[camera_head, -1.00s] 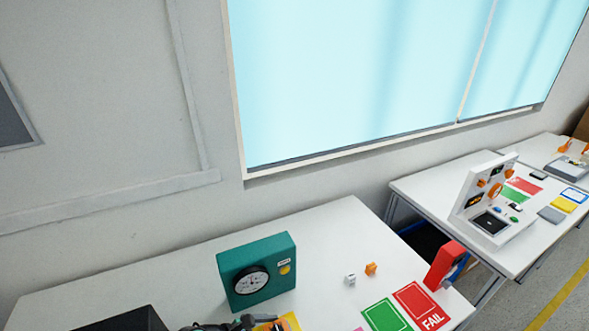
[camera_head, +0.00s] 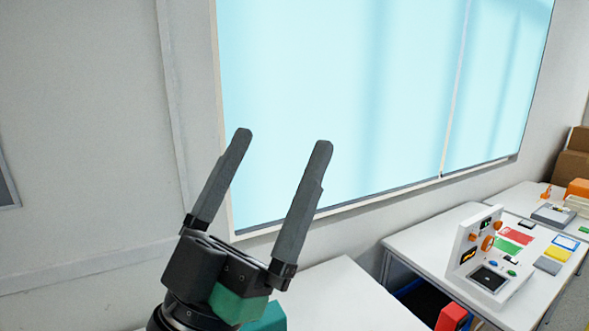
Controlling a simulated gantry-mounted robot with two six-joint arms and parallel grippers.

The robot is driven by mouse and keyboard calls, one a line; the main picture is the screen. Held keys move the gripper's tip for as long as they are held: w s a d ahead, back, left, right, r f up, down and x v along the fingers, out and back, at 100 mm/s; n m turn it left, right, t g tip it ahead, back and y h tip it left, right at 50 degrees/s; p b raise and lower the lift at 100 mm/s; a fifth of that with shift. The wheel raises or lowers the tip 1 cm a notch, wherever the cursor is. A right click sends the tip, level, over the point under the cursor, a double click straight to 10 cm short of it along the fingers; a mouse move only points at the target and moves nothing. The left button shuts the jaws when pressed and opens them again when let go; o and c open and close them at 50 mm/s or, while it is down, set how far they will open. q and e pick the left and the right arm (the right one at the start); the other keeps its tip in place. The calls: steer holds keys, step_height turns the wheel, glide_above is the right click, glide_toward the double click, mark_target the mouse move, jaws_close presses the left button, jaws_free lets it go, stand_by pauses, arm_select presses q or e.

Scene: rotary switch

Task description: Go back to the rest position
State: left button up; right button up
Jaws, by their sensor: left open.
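My left gripper (camera_head: 282,140) is raised at the centre-left of the head view, with its two dark fingers pointing up and spread apart. It is open, with nothing between the fingers. Below and behind it, part of a green box (camera_head: 268,318) shows at the bottom edge; the gripper and the frame edge hide most of it. My right gripper is not in view.
The near white table (camera_head: 350,296) shows a bare stretch, with a red block (camera_head: 452,318) at its right. A second table (camera_head: 415,246) holds a white panel with orange knobs (camera_head: 478,248) and coloured cards. A window (camera_head: 350,90) fills the wall behind.

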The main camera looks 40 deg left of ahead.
arm_select(q)
steer(key=d+h, duration=0.1)
steer(key=d+m+h, duration=0.1)
steer(key=h, duration=0.1)
steer(key=d+h, duration=0.1)
steer(key=h, duration=0.1)
steer(key=shift+s+d+r+m, duration=0.2)
steer(key=shift+d+m, duration=0.05)
steer(key=shift+m, duration=0.05)
steer(key=shift+r, duration=0.1)
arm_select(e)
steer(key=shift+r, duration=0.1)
